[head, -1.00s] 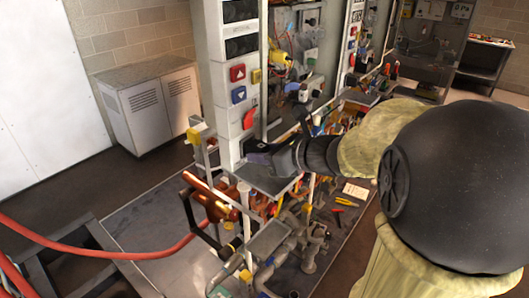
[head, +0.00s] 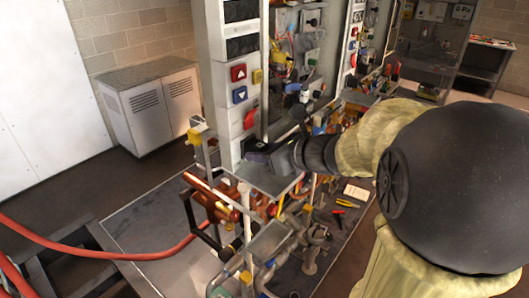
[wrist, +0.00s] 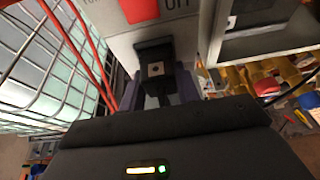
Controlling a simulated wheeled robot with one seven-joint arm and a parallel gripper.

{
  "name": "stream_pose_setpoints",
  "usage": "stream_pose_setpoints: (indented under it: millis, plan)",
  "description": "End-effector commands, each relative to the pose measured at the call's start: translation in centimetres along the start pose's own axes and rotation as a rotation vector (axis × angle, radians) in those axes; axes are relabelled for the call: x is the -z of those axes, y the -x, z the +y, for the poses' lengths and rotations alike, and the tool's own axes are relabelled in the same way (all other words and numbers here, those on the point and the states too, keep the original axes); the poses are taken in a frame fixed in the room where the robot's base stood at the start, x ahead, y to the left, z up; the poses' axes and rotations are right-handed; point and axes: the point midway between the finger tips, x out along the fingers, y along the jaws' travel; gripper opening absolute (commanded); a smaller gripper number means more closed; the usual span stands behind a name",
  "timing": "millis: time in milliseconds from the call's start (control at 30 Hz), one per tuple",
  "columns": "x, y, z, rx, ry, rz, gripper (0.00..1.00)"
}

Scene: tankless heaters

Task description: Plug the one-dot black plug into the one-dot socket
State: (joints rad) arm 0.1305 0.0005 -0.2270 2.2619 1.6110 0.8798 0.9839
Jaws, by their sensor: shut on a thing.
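My gripper (wrist: 155,90) is shut on a black plug (wrist: 155,69), with purple fingers on either side of it. A pale square with a dark dot shows on the plug's face. The plug is in front of the lower part of a white panel (wrist: 185,42), below a red switch (wrist: 138,11) with "OFF" beside it. In the head view my gripper (head: 259,151) is at the white column, just below the red switch (head: 250,117). The socket cannot be made out, and I cannot tell whether the plug touches the panel.
A grey metal shelf (head: 270,182) lies just below my gripper. Copper-coloured piping (head: 207,198) and a red hose (head: 110,254) are to its lower left. In the wrist view a wire rack (wrist: 50,60) is on the left and a grey-framed box (wrist: 265,30) on the right.

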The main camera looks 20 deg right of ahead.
Motion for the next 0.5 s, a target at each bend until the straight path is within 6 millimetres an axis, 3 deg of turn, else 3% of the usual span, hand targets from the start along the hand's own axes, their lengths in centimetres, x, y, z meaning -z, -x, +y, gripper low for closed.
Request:
stream_pose_setpoints:
  millis: [233,267,367,500]
  plan:
    - [-0.15,-0.39,0.01,0.0,0.0,0.0,0.12]
    - [-0.16,-0.38,0.0,0.0,0.0,0.0,0.36]
    - [-0.16,-0.36,-0.01,0.0,0.0,0.0,0.56]
    - [-0.15,-0.35,-0.01,0.0,0.0,0.0,0.58]
